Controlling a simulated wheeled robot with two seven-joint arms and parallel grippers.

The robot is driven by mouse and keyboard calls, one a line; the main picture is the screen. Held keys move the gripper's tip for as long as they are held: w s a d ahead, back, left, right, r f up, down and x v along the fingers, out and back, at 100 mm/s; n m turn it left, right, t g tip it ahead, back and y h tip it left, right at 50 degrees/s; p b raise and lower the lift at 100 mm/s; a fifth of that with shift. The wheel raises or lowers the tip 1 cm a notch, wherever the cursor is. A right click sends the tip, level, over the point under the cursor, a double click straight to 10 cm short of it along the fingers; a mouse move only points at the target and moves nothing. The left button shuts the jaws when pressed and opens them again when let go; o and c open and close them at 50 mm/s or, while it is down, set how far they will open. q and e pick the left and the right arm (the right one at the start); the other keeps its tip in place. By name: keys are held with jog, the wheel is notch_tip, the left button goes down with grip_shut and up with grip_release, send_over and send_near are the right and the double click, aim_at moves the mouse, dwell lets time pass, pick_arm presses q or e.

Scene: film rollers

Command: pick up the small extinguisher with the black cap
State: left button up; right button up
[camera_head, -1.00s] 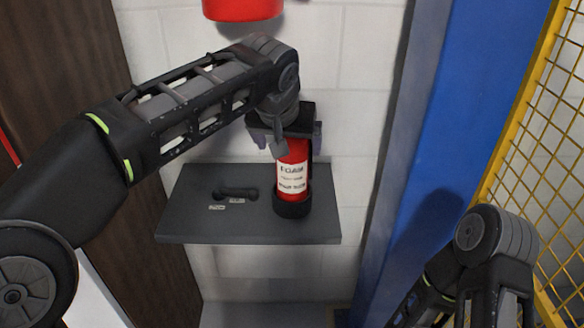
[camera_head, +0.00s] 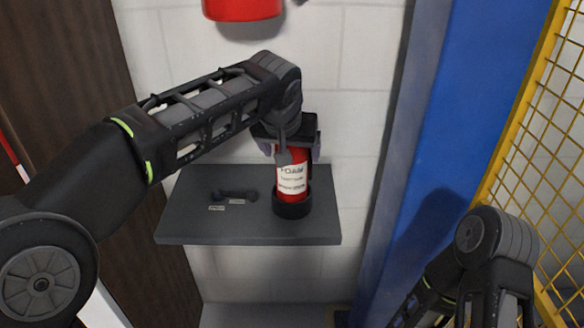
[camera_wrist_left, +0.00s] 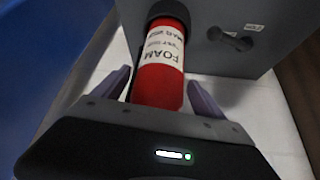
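The small extinguisher (camera_head: 292,182) is a red cylinder with a white FOAM label and a black end, standing upright on the grey shelf with the black end down. It also shows in the left wrist view (camera_wrist_left: 160,75). My left gripper (camera_head: 290,150) is over its upper part and hides its top. In the left wrist view my left gripper (camera_wrist_left: 156,88) is open, with one finger on each side of the red body and a gap on both sides. Part of my right arm shows at the lower right; its fingers cannot be seen.
The grey shelf (camera_head: 188,222) sticks out from a white block wall (camera_head: 370,70). A dark handle-like fitting (camera_head: 235,195) with small labels is on its left part. A red object (camera_head: 242,8) is above. A blue post (camera_head: 425,130) and yellow mesh (camera_head: 535,130) stand right.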

pick_arm(q)
grip_shut()
dwell(0.7)
jog(key=shift+r, duration=0.2)
